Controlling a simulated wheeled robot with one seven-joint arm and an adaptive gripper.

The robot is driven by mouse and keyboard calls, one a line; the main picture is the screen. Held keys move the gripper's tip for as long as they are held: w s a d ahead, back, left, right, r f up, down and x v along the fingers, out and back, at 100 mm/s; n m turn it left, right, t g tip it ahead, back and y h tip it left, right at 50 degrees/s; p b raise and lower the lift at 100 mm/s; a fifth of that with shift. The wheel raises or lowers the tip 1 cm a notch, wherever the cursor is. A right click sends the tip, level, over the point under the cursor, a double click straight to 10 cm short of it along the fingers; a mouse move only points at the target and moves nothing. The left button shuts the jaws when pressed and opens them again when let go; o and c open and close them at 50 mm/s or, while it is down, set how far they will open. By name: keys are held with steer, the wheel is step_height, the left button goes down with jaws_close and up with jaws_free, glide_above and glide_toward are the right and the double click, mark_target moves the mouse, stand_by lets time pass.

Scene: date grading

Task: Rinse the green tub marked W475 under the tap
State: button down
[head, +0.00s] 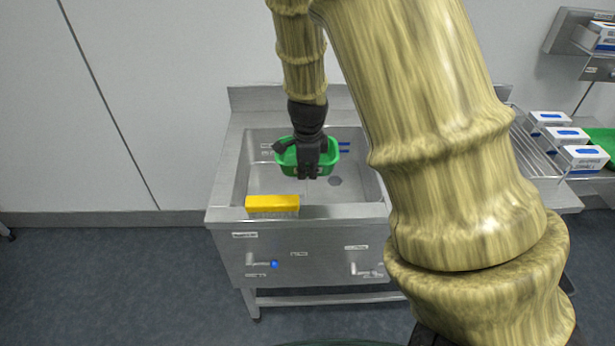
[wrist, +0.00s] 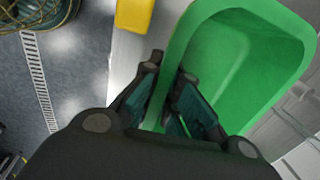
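The green tub (head: 325,165) is over the basin of the steel sink (head: 255,180). I cannot tell whether it touches the basin floor. It fills the upper right of the wrist view (wrist: 235,60), its inside empty. No W475 mark is readable on it. My gripper (head: 311,176) points down at the tub's near wall. In the wrist view my gripper's fingers (wrist: 168,105) lie on either side of that wall, close against it, and look shut on it. No tap spout is clearly visible. A lever with a blue end (head: 274,264) is on the sink's front panel.
A yellow block or brush (head: 272,203) sits at the basin's front edge, beside the tub in the wrist view (wrist: 134,14). A second lever (head: 362,269) is on the front panel. A wire rack (head: 540,150) with white boxes (head: 582,155) stands at the right.

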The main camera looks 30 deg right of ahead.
steer(key=shift+w+d, duration=0.5)
steer(key=shift+w, duration=0.35)
steer(key=shift+w+d, duration=0.5)
steer(key=shift+w, duration=0.35)
steer(key=shift+w+d+r, duration=0.1)
steer(key=shift+w+d, duration=0.1)
steer(key=shift+w, duration=0.15)
steer(key=shift+w+d+p, duration=0.45)
steer(key=shift+w+d, duration=0.05)
steer(key=shift+w, duration=0.25)
steer(key=shift+w+d+p, duration=0.45)
steer(key=shift+w, duration=0.35)
steer(key=shift+w+d+p, duration=0.45)
steer(key=shift+w+d, duration=0.05)
steer(key=shift+w, duration=0.25)
steer(key=shift+s+d, duration=0.3)
steer(key=shift+d, duration=0.2)
steer(key=shift+w+a+p, duration=0.3)
steer(key=shift+a+p, duration=0.2)
steer(key=shift+p, duration=0.1)
steer(key=s+a, duration=0.7)
steer(key=s, duration=0.5)
steer(key=shift+a, duration=0.2)
